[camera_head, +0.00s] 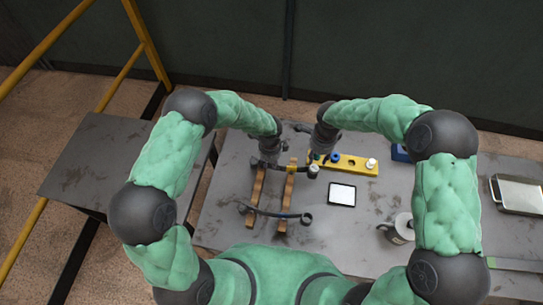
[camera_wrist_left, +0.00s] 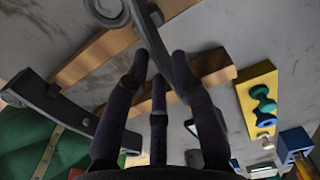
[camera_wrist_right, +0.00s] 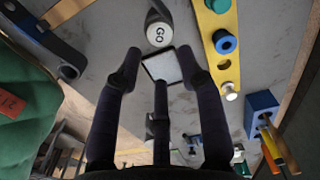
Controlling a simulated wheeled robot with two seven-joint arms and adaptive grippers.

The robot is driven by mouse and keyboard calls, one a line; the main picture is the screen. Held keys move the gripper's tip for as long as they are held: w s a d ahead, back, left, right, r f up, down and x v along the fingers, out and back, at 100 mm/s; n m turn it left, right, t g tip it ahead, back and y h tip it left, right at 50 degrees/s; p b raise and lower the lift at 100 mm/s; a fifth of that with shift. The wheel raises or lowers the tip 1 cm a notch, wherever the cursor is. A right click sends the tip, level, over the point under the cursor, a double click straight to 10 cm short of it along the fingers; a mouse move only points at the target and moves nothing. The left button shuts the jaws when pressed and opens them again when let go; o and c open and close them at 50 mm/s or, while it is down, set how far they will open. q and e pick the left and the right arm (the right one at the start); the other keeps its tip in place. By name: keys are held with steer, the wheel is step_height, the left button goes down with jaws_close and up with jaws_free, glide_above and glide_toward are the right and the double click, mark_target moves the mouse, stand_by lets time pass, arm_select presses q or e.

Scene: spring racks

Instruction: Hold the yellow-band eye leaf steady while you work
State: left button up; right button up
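Two dark leaves lie across two wooden rails (camera_head: 255,190). My left gripper (camera_head: 268,160) is at the rear leaf. In the left wrist view its fingers (camera_wrist_left: 160,62) are close together on either side of a dark leaf (camera_wrist_left: 152,32), which has a scroll eye near the top. No yellow band shows there. My right gripper (camera_head: 316,158) is at the rear leaf's right end. Its fingers (camera_wrist_right: 160,68) are apart, with nothing between them.
A yellow block (camera_head: 352,165) with coloured pegs stands right of my right gripper. A white-faced panel (camera_head: 341,194) and a grey mug (camera_head: 402,230) are nearer. A white disc marked GO (camera_wrist_right: 160,33) shows in the right wrist view. A tray (camera_head: 520,194) lies far right.

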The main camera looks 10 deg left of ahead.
arm_select(q)
steer(key=shift+f, duration=1.35)
jaws_close()
arm_select(e)
steer(key=shift+o, duration=2.3)
steer(key=shift+w+r, duration=0.1)
steer(key=shift+r, duration=0.3)
step_height(320, 180, up, 4)
steer(key=f+n, duration=0.1)
steer(key=n, duration=0.1)
glide_above(314, 168)
steer(key=shift+n, duration=0.3)
steer(key=f, duration=0.5)
steer(key=shift+w+a+f, duration=0.1)
steer(key=shift+a+f, duration=0.1)
steer(key=shift+f, duration=0.15)
steer(key=shift+d+f, duration=0.2)
steer(key=shift+f, duration=2.4)
